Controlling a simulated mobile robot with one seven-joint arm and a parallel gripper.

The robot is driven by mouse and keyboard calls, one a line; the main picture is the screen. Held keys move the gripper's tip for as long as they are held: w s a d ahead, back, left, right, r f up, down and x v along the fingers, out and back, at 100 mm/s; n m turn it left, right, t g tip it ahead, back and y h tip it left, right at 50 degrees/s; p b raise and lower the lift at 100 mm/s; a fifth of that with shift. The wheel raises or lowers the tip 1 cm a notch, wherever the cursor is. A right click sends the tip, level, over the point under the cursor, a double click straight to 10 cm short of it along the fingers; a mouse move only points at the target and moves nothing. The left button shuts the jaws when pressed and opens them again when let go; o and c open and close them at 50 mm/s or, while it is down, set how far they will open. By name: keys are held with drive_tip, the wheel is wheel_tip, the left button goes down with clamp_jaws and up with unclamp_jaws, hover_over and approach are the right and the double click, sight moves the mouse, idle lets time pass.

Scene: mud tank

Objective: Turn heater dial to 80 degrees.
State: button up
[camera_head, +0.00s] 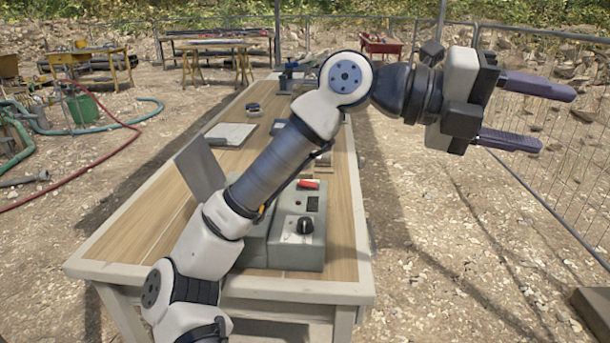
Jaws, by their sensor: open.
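The heater dial (305,226) is a small black knob on a pale scale plate. It sits on top of a grey-green control box (292,255) near the front end of the wooden table. The scale marks are too small to read, so I cannot tell the dial's setting. My gripper (557,118) is open and empty, with its two purple-grey fingers apart and pointing right. It is raised beyond the table's right side, well away from the dial. My arm crosses in front of the table and hides the left part of the box.
A grey panel (200,168) stands tilted left of my arm. The wooden table (130,232) holds other small items farther back. A wire fence (575,190) runs along the right.

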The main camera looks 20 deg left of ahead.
drive_tip(key=w+a+f+n+t+y+p, duration=0.1)
drive_tip(key=w+f+n+y+p, duration=0.1)
drive_tip(key=w+f+n+y, duration=0.3)
drive_tip(key=n+g+y+p, duration=0.2)
drive_tip(key=n+y+p, duration=0.4)
drive_tip(key=n+y, duration=0.5)
hover_over(305, 220)
wheel_tip(305, 220, down, 9)
drive_tip(key=m+y, duration=0.1)
wheel_tip(305, 220, down, 13)
drive_tip(key=b, duration=0.9)
drive_tip(key=shift+f, duration=0.2)
drive_tip(key=c, duration=1)
